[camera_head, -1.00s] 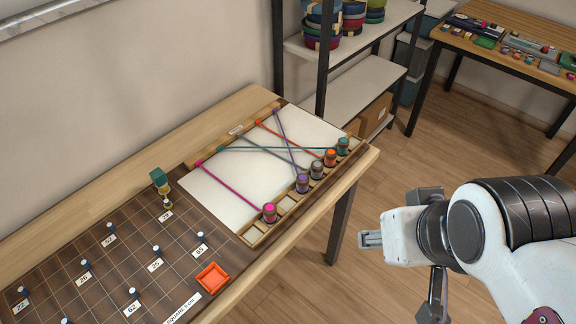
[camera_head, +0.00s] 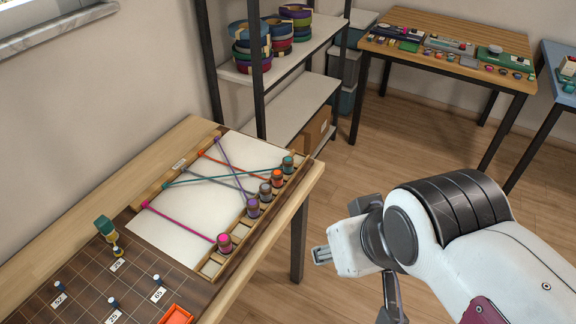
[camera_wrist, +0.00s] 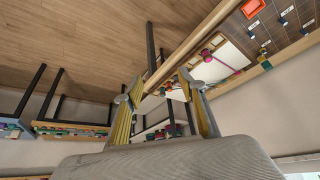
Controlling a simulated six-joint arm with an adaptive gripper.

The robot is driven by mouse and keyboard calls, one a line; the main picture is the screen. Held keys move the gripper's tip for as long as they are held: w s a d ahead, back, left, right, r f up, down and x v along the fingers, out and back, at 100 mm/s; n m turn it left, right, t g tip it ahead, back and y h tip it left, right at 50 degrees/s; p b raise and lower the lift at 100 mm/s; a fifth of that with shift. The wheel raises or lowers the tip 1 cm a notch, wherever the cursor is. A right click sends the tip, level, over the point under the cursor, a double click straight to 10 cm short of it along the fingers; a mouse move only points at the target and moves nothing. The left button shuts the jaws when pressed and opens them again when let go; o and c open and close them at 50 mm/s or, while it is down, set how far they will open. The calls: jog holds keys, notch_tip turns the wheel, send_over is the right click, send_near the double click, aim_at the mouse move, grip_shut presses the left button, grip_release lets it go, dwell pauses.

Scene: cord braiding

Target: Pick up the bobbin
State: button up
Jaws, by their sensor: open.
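Several bobbins stand in a row in the wooden slotted rack along the table's right edge: magenta (camera_head: 224,243), purple (camera_head: 253,208), grey (camera_head: 265,192), orange (camera_head: 277,178) and teal (camera_head: 288,164). Coloured cords run from them across a white board (camera_head: 190,222), some crossing. My gripper (camera_head: 322,255) is off the table's right side, apart from the bobbins. In the wrist view my gripper (camera_wrist: 160,108) shows two spread fingers with nothing between them. The wrist view also shows the magenta bobbin (camera_wrist: 206,55), beyond the right finger.
A brown gridded mat (camera_head: 80,275) holds small numbered pegs, a green-topped item (camera_head: 105,228) and an orange tray (camera_head: 177,315). A shelf with ribbon rolls (camera_head: 250,40) stands behind. Another table (camera_head: 450,35) is at the back right. Open floor lies between.

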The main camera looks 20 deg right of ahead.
jog(key=shift+f, duration=0.1)
dwell(0.3)
jog(key=g, duration=0.2)
send_near(289, 159)
jog(key=s+f, duration=0.1)
jog(key=f, duration=0.1)
jog(key=s+f, duration=0.2)
jog(key=f, duration=0.1)
jog(key=shift+s+a, duration=0.1)
jog(key=shift+s, duration=0.1)
jog(key=shift+t, duration=0.5)
jog(key=w+r, duration=0.2)
jog(key=w, duration=0.1)
jog(key=shift+w+r, duration=0.25)
jog(key=shift+x, duration=1.3)
